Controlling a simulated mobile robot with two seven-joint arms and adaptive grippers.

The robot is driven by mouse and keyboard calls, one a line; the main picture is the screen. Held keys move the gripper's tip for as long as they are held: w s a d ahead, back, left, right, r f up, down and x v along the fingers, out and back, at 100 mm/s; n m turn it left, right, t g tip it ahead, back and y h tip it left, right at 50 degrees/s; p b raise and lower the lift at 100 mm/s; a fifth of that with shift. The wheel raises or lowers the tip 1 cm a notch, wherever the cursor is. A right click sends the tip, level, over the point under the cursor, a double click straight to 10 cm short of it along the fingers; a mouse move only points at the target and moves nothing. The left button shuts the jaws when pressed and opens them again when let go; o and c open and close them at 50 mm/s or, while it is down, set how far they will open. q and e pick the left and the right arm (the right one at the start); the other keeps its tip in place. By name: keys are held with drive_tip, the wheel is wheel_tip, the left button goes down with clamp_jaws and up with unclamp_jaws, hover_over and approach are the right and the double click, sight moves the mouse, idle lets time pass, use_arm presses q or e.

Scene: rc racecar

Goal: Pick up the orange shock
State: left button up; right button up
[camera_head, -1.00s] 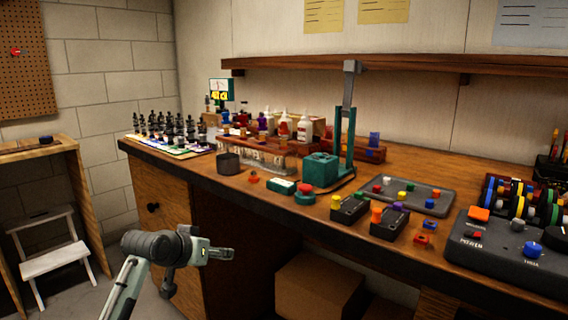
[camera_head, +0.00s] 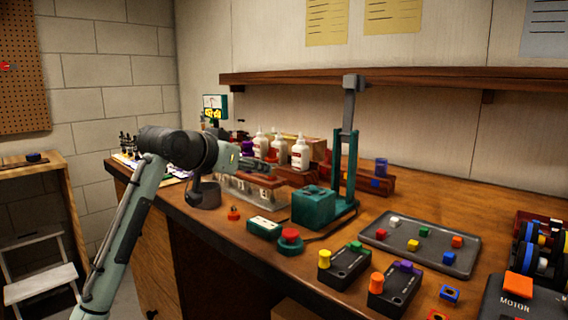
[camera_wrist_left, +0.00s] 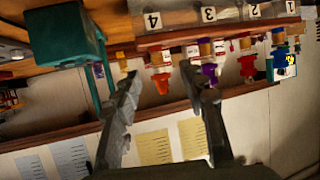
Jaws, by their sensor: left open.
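An orange tip (camera_wrist_left: 161,85), a purple piece (camera_wrist_left: 209,71) and a red-orange piece (camera_wrist_left: 247,66) show near the rack. I cannot tell which, if any, is the orange shock. The arm hides part of the rack in the head view. My right gripper is not in view.
White bottles (camera_head: 300,153) stand behind the rack. Black blocks with coloured pegs (camera_head: 346,265) and a grey tray (camera_head: 418,245) lie further right. A shelf (camera_head: 400,83) runs above.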

sight(272, 163)
use_arm(q)
drive_tip(key=x, duration=0.4)
drive_tip(key=r+p+x, duration=0.1)
drive_tip(key=x, duration=0.2)
drive_tip(key=shift+w+d, duration=0.1)
drive_tip(key=shift+d, duration=0.3)
drive_tip(key=shift+w+d+f, duration=0.15)
drive_tip(key=shift+w+d, duration=0.05)
drive_tip(key=shift+w, duration=0.25)
clamp_jaws()
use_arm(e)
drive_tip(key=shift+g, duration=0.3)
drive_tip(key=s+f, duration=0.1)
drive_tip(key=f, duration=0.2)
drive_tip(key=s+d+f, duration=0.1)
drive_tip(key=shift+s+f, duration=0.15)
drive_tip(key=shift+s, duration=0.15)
